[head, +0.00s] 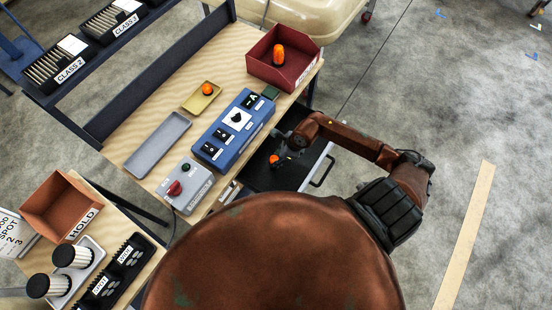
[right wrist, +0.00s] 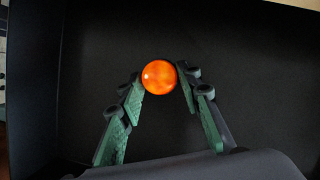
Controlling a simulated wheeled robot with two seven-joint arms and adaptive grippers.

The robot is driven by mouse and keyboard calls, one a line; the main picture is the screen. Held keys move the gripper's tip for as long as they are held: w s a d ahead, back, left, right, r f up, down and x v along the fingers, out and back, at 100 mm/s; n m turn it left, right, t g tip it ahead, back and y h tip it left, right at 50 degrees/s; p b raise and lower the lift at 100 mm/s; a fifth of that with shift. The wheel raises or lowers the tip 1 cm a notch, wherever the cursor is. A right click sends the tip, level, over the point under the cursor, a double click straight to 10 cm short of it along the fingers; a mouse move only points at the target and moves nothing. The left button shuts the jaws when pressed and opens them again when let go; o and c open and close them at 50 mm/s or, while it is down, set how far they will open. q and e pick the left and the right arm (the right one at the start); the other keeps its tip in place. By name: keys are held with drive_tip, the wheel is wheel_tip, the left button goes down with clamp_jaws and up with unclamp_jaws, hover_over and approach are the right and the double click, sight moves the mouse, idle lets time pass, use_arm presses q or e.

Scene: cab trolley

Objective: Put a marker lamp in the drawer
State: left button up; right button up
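An orange marker lamp (head: 273,160) is over or in the open black drawer (head: 262,178) under the bench top. In the right wrist view the lamp (right wrist: 158,77) sits between the fingertips of my right gripper (right wrist: 160,82), which appear to touch it on both sides. In the head view my right gripper (head: 280,154) reaches into the drawer area from the right. I cannot tell whether the lamp rests on the drawer floor. Another orange lamp (head: 207,89) stands in a small yellow tray (head: 199,104), and one (head: 278,57) in a red bin (head: 310,57). My left gripper is not in view.
A blue control box (head: 248,122) and a grey box with a red knob (head: 189,187) stand on the bench beside the drawer. A grey tray (head: 157,146) lies empty. The drawer's front and handle (head: 322,170) stick out to the right. Much of the drawer floor is bare.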

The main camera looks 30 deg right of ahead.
drive_tip(key=o, duration=0.4)
drive_tip(key=v, duration=1.2)
drive_tip(key=shift+p, duration=0.3)
